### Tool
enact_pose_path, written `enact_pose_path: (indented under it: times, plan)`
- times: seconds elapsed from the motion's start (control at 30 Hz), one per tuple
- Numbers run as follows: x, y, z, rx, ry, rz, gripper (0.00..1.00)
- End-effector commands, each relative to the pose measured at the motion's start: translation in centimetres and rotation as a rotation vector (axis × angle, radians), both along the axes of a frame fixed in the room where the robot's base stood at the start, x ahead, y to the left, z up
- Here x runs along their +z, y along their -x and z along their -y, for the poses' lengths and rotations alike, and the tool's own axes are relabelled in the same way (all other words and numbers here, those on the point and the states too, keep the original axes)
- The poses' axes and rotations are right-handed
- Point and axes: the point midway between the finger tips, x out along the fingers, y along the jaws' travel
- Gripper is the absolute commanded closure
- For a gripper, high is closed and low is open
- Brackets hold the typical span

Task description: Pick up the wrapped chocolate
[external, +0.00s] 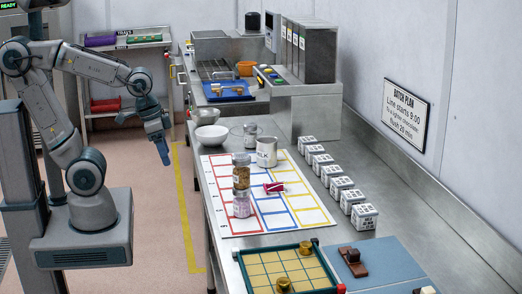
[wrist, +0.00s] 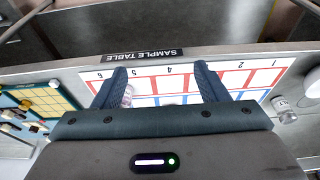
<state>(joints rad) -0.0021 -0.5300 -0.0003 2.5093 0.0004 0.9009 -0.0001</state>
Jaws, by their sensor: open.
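A small red-and-white piece that looks like the wrapped chocolate (external: 274,187) lies on the white sample mat (external: 314,215), which has coloured squares. It lies just right of two jars, in the middle of the mat. I cannot make it out in the wrist view. My gripper (external: 163,155) is open and empty. It points down beside the table's left edge, over the floor, well apart from the chocolate. In the wrist view, the spread fingers of my gripper (wrist: 160,72) show in front of the mat (wrist: 90,75).
A jar with brown contents (external: 241,172), a jar with pink contents (external: 242,205) and a white tin (external: 266,152) stand close around the chocolate. Several small white boxes (external: 340,187) line the mat's right side. A yellow-grid board (external: 262,272) is in front.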

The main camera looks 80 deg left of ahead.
Motion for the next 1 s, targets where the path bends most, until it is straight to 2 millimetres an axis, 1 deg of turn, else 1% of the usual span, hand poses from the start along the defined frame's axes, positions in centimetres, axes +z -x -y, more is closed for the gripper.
enact_pose_path:
  times: [0.17, 0.2, 0.23, 0.47, 0.57, 0.67, 0.77, 0.9, 0.97, 1.0]
  plan:
    - [0.0, 0.0, 0.0, 0.0, 0.0, 0.0, 0.33]
    - [0.0, 0.0, 0.0, 0.0, 0.0, 0.0, 0.41]
    - [0.0, 0.0, 0.0, 0.0, 0.0, 0.0, 0.46]
    - [0.0, 0.0, 0.0, 0.0, 0.0, 0.0, 0.46]
    - [0.3, -0.4, 0.1, -0.019, -0.001, -0.003, 0.46]
    - [1.5, -2.0, 0.7, -0.087, -0.006, -0.014, 0.46]
    - [3.1, -4.8, 1.7, -0.211, -0.015, -0.031, 0.46]
    - [5.3, -9.6, 3.9, -0.428, -0.034, -0.055, 0.46]
    - [6.1, -11.6, 5.0, -0.521, -0.043, -0.066, 0.46]
    - [6.4, -13.0, 5.8, -0.584, -0.049, -0.072, 0.46]
